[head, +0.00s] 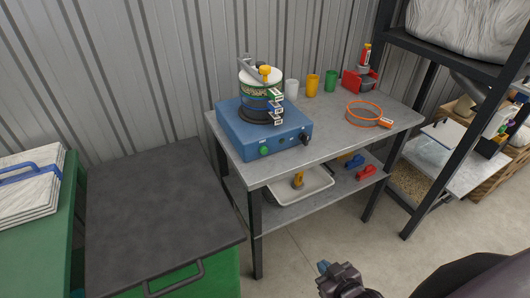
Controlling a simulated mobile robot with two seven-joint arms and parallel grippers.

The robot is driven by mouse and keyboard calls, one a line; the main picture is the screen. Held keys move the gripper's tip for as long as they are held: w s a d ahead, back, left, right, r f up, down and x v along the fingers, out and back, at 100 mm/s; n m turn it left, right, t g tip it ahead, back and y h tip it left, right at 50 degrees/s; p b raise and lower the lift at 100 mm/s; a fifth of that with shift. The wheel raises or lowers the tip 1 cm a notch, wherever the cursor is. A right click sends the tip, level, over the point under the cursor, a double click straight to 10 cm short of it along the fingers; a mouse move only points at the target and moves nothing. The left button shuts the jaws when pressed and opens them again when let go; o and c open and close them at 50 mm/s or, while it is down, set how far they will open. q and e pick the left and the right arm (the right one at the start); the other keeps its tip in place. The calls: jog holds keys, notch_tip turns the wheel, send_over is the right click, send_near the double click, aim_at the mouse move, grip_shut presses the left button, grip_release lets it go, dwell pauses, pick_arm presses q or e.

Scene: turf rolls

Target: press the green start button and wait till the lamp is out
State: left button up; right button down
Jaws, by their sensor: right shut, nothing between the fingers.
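A blue machine (235,132) stands on the grey workbench (330,122), with a stack of round sieves (258,98) clamped on top. The green start button (264,151) is on the machine's front face, with a dark knob (305,138) at the right end. I cannot make out a lamp or whether it is lit. My right gripper (324,267) is at the bottom of the view, in front of and below the bench, well apart from the button. It is shut and empty. My left gripper is out of view.
White, yellow and green cups (312,84) stand at the bench's back. The lower shelf holds a white tray (303,187) and red items. A dark-topped green cabinet (150,210) is at left, black shelving at right. Floor before the bench is clear.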

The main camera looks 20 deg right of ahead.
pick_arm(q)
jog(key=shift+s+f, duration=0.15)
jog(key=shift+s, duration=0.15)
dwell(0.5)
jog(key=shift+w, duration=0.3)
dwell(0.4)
